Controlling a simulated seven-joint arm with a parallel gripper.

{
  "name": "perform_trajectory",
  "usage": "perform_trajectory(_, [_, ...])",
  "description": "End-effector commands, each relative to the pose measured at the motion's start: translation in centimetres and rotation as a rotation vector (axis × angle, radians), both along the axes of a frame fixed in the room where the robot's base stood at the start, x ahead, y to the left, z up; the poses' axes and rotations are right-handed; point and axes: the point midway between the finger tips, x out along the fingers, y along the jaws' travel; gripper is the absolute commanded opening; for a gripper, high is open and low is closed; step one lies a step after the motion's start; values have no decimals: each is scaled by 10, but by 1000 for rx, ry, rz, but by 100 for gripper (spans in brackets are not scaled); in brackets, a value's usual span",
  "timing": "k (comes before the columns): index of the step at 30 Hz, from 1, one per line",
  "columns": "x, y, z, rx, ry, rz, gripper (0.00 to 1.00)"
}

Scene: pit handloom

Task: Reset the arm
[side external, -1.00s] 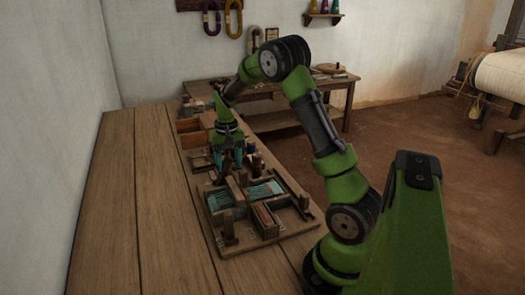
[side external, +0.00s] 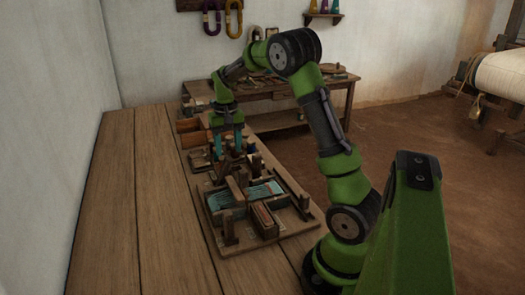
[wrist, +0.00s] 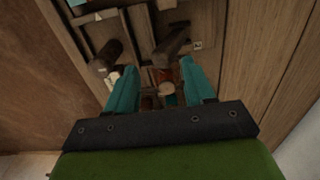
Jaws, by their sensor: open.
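My green arm reaches over the wooden table, and my gripper (side external: 229,152) points down above the far end of a small wooden loom board (side external: 297,229). The gripper's two teal fingers are apart, with nothing held between them. In the wrist view, the open fingers of my gripper (wrist: 157,75) frame a small round-ended, brownish piece (wrist: 167,89) below. Dark wooden posts (wrist: 172,48) stand just beyond the fingertips in that view. Teal threads (side external: 262,191) lie on the near part of the board. The gripper partly hides the board's far end.
The long plank table (side external: 112,210) is bare along its left side. Wooden boxes (side external: 188,126) sit behind the gripper. A second wooden table (side external: 330,92) stands at the back. A large loom roll (side external: 500,75) is at the far right. A white wall borders the left.

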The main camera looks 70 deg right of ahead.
Motion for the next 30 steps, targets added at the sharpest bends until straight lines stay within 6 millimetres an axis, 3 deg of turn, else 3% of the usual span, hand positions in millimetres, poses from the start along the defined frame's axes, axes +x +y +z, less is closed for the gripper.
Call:
perform_trajectory(13, [1,0,7,-4,-4,-3,53])
perform_trajectory(17, [-6,8,-3,6,-9,-14,53])
perform_trajectory(23, [-26,71,27,34,-136,39,53])
perform_trajectory(30, [-71,163,70,54,-339,171,53])
